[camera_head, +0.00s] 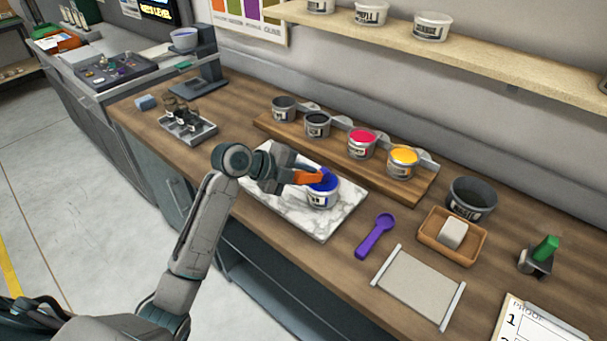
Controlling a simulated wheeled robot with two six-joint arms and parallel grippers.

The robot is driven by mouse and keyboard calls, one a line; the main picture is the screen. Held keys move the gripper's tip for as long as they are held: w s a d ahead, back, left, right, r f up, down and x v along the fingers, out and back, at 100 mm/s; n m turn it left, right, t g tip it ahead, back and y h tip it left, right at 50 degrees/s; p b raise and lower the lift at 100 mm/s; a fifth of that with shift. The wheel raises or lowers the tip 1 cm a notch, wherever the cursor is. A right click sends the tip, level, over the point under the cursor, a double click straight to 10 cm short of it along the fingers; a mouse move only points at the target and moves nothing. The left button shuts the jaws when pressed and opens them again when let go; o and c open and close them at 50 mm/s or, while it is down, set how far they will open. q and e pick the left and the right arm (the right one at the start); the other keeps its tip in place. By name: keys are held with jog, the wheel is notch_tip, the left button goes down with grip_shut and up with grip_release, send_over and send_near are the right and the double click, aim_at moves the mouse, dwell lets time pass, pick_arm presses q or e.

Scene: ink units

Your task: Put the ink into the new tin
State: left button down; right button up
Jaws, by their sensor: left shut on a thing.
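The fingers hide part of the rim and ink. I cannot tell which is the new tin. My right gripper is not in view.
A purple scoop (376,236), grey mat (418,285), wooden tray (430,249) with a pale block, dark tub (472,198) and green-topped item (541,252) lie to the right. A metal tray (190,127) stands left. A shelf (480,62) runs above.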

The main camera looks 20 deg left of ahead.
pick_arm(q)
jog(key=shift+r, duration=0.1)
notch_tip(320, 180, up, 8)
jog(key=p, duration=0.4)
jog(key=shift+p, duration=0.4)
